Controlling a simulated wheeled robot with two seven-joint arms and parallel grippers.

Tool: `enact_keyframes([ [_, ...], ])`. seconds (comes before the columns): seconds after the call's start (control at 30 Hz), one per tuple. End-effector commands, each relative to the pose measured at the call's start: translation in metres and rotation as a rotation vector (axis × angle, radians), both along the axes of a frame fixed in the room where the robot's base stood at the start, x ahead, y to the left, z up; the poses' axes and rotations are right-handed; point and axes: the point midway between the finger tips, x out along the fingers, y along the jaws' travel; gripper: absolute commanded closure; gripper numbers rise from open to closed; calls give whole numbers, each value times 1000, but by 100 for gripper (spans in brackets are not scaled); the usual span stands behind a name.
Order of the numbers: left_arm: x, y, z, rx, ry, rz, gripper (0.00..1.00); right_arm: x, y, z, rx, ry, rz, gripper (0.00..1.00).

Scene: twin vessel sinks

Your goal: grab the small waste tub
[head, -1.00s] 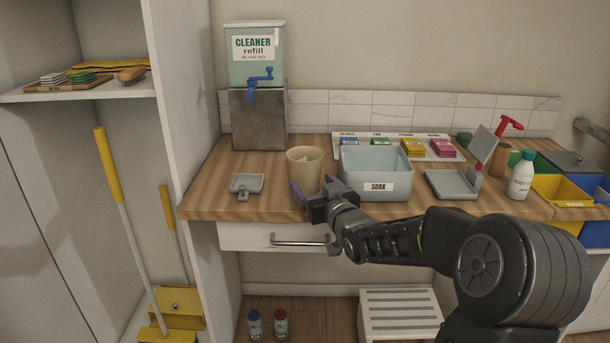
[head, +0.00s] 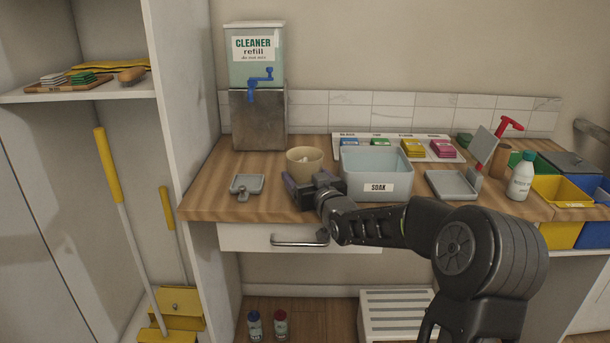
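The small waste tub (head: 305,159) is a beige round cup with some pale scraps inside. It stands on the wooden counter in the head view, left of the grey SOAK basin. My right gripper (head: 300,186) is at the tub's front, level with its lower part, and hides that part. The fingers are mostly hidden by the gripper's own body, so I cannot tell whether they are around the tub or touching it. My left gripper is not in view.
The SOAK basin (head: 376,172) stands close to the right of my gripper. The cleaner dispenser (head: 256,60) stands behind on a metal block.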

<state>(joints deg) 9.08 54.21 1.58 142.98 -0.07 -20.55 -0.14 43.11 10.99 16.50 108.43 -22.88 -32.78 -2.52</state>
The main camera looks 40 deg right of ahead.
Motion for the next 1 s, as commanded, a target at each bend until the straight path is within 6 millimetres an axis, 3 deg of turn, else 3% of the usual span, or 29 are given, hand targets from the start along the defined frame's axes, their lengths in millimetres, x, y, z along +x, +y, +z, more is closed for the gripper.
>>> enact_keyframes([
  [0.27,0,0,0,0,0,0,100,0,0,0,0,0,0,25],
  [0.8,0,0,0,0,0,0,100,0,0,0,0,0,0,69],
  [1.0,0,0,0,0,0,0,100,0,0,0,0,-1,0,70],
])
